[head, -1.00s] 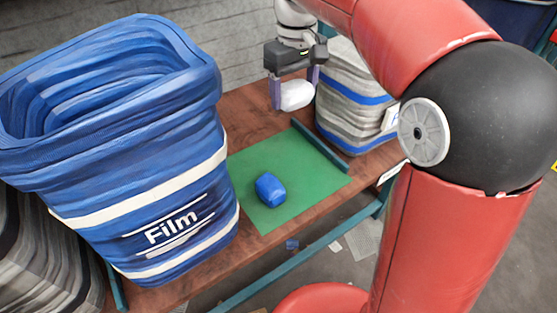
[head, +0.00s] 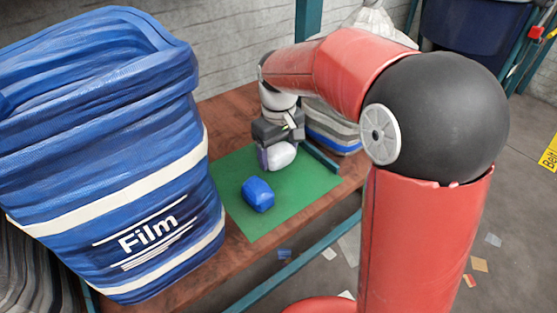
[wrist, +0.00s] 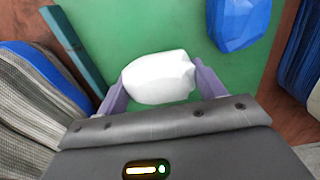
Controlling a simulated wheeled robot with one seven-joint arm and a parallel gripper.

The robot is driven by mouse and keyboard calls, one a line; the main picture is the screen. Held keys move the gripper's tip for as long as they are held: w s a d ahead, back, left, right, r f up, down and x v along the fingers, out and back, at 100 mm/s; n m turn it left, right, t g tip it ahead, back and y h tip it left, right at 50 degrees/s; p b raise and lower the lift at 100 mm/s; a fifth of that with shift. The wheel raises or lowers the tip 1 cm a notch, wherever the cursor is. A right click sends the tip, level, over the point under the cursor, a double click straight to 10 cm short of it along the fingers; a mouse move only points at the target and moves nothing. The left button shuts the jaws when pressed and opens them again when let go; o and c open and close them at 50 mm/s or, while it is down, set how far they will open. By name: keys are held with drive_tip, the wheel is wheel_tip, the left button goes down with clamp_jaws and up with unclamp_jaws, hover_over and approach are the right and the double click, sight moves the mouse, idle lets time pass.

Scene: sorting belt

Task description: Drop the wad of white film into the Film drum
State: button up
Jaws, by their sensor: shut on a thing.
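My gripper (head: 277,153) is shut on the wad of white film (head: 284,155), just above the green mat. In the wrist view the wad (wrist: 158,78) sits between the two purple fingers of my gripper (wrist: 160,86). The Film drum (head: 150,235) is a large blue, ribbed bin with white bands and the word "Film". It stands at the left of the head view, left of my gripper. Its mouth is at the top; its inside is mostly hidden.
A blue lump (head: 258,194) lies on the green mat (head: 240,226) close to my gripper; it also shows in the wrist view (wrist: 238,22). A grey drum with blue bands (head: 335,130) stands behind. A teal bar (head: 320,157) edges the mat.

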sight(279, 149)
drive_tip(key=shift+f, duration=1.15)
drive_tip(key=shift+f, duration=0.2)
drive_tip(key=o, duration=1)
wheel_tip(279, 149, up, 12)
drive_tip(key=p, duration=0.2)
drive_tip(key=shift+r+p, duration=0.25)
drive_tip(key=shift+p, duration=0.05)
